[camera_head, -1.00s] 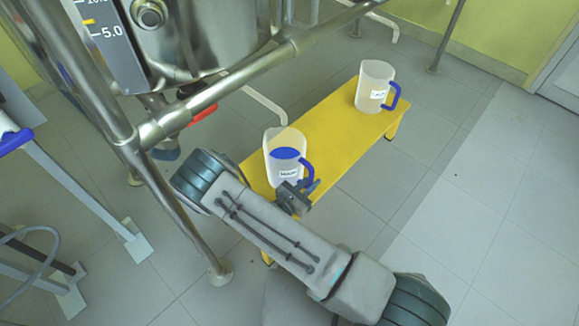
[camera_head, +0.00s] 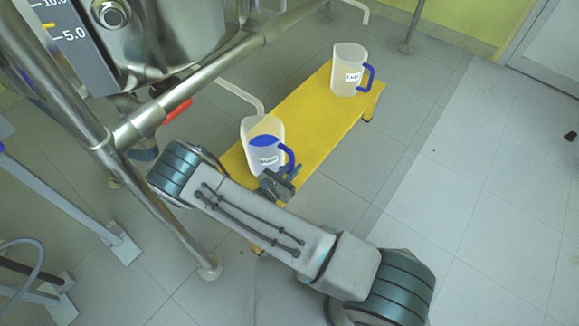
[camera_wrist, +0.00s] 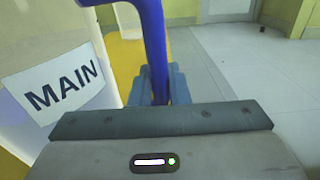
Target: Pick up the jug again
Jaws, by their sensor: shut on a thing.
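A translucent jug (camera_head: 252,158) with a blue handle and a blue patch at its top stands at the near end of the yellow bench (camera_head: 318,122). In the wrist view the jug (camera_wrist: 45,45) fills the left side, with a label reading MAIN. My gripper (camera_head: 279,184) is at the jug's handle side. In the wrist view my gripper (camera_wrist: 158,88) is shut on the blue handle (camera_wrist: 155,45), with a finger on each side of it. My wrist hides the handle's lower part. I cannot tell whether the jug's base touches the bench.
A second translucent jug (camera_head: 347,72) with a blue handle stands at the bench's far end. A steel reactor vessel (camera_head: 165,35) and its pipe frame (camera_head: 190,85) are close on the left.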

